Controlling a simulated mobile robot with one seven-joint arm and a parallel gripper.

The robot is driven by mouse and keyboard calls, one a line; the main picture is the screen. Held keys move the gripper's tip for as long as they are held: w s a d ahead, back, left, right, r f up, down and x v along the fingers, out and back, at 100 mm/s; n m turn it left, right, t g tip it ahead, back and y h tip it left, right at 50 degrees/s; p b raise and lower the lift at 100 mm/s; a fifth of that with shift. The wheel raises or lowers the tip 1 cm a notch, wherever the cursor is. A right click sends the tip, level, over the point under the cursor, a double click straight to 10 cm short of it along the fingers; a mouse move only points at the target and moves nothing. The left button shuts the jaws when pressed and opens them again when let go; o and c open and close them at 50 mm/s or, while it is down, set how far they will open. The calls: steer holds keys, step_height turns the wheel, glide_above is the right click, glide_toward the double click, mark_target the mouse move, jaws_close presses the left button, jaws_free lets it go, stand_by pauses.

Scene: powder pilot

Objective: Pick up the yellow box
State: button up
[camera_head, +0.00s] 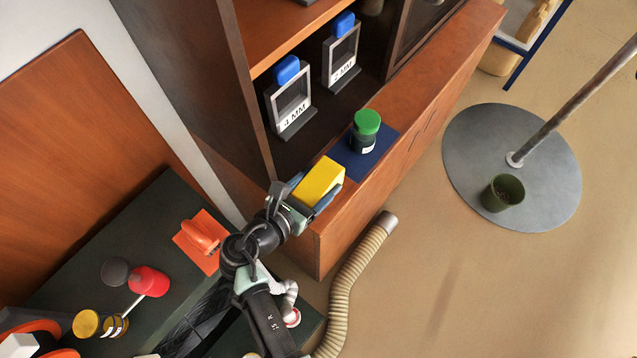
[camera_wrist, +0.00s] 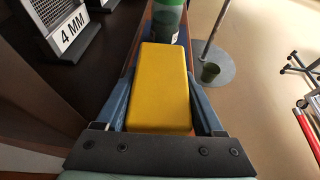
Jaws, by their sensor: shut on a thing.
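The yellow box (camera_head: 319,180) is at the left end of the wooden cabinet ledge, between the fingers of my gripper (camera_head: 315,195). In the wrist view the yellow box (camera_wrist: 159,88) fills the space between the two blue-grey fingers of my gripper (camera_wrist: 160,105), one on each side. My gripper is shut on it. Whether the box touches the ledge or is held above it I cannot tell.
A green-lidded jar (camera_head: 365,130) stands on a blue mat (camera_head: 350,160) just beyond the box. Two framed sieves with blue tops, 4 MM (camera_head: 291,100) and 2 MM (camera_head: 343,60), stand in the cabinet (camera_head: 420,105). A ribbed hose (camera_head: 345,285) runs below the ledge.

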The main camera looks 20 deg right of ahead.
mark_target(320, 181)
steer(key=shift+r, duration=0.1)
steer(key=shift+s+d+r, duration=0.1)
steer(key=shift+s+r, duration=0.05)
steer(key=shift+r, duration=0.2)
step_height(320, 181, up, 6)
steer(key=shift+r+p, duration=0.15)
steer(key=shift+p, duration=0.6)
steer(key=s+d, duration=0.3)
steer(key=s, duration=0.2)
steer(key=s+d, duration=0.4)
steer(key=s, duration=0.2)
steer(key=s+d, duration=0.4)
steer(key=s, duration=0.1)
steer(key=shift+s, duration=0.15)
steer(key=shift+a, duration=0.15)
